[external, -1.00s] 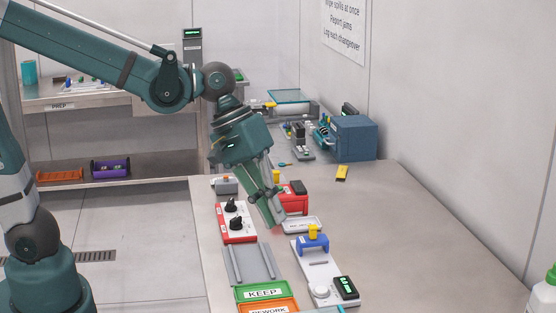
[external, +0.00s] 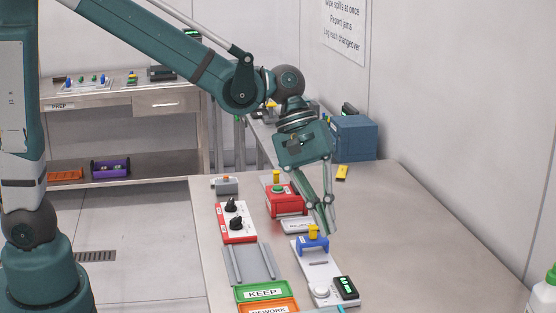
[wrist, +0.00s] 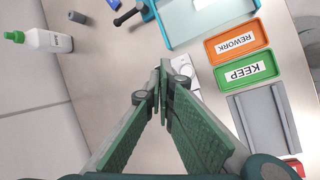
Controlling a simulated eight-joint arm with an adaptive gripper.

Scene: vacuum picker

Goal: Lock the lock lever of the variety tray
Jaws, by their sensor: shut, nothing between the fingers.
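My gripper (external: 328,230) is shut and empty, pointing down by a blue block with a yellow top (external: 312,237) on a long pale base (external: 320,268). I cannot tell whether it touches the block. In the wrist view the closed fingertips (wrist: 160,88) cover most of a white device (wrist: 190,75). No label reading "variety tray" is legible. A grey tray with two rails (external: 249,264) lies left of the pale base and also shows in the wrist view (wrist: 262,120). I cannot tell which part is the lock lever.
A red box with a green button (external: 285,198) and a red-edged panel with black knobs (external: 236,221) stand farther back. Green KEEP (external: 264,292) and orange REWORK (wrist: 236,41) trays lie at the front. The table's right side is mostly clear.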

